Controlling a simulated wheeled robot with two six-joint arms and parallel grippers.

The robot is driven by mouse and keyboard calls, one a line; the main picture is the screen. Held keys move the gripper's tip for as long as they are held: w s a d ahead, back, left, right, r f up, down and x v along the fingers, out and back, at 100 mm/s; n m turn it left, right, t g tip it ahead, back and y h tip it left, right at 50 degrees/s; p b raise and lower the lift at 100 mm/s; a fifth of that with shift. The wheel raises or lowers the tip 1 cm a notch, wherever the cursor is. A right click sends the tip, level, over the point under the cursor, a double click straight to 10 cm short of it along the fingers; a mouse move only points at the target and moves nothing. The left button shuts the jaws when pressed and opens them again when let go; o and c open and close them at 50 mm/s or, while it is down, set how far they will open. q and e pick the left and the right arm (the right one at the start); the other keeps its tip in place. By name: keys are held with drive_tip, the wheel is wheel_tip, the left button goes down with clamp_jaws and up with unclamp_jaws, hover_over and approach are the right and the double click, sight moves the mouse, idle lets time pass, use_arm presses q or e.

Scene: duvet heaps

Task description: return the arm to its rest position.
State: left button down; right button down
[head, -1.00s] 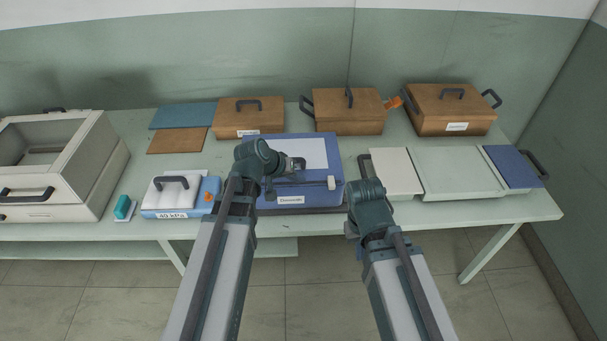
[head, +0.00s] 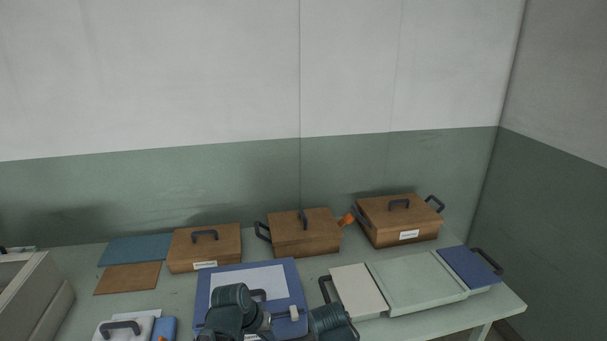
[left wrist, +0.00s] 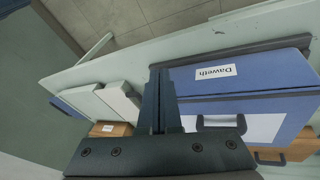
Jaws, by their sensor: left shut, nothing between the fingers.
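My left arm's wrist (head: 230,308) shows at the bottom of the head view, in front of the blue box. In the left wrist view my left gripper (left wrist: 161,75) is shut and empty, its fingers together. The blue box (left wrist: 245,82), with a white label, lies beside the fingers in that view. It also shows in the head view (head: 285,277), partly covered by my left arm. Part of my right arm (head: 334,322) shows to the right of the left one; its fingers are not visible.
Three wooden boxes, left (head: 188,255), middle (head: 290,240) and right (head: 385,230), stand along the back. Pale panels (head: 415,283) and a blue panel (head: 465,266) lie at the right. A white handled case (head: 112,333) is at the lower left. Wall is behind the table.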

use_arm(q)
drive_tip(key=s+d+f+m+g+y, duration=0.1)
drive_tip(key=s+d+y, duration=0.1)
drive_tip(key=s, duration=0.3)
drive_tip(key=s+d+f+m+g+y, duration=0.1)
drive_tip(key=s+m+g+y, duration=0.1)
drive_tip(key=s, duration=0.4)
drive_tip(key=shift+d+f+y+b, duration=0.15)
drive_tip(key=shift+d+y+b, duration=0.15)
drive_tip(key=shift+d+y, duration=0.1)
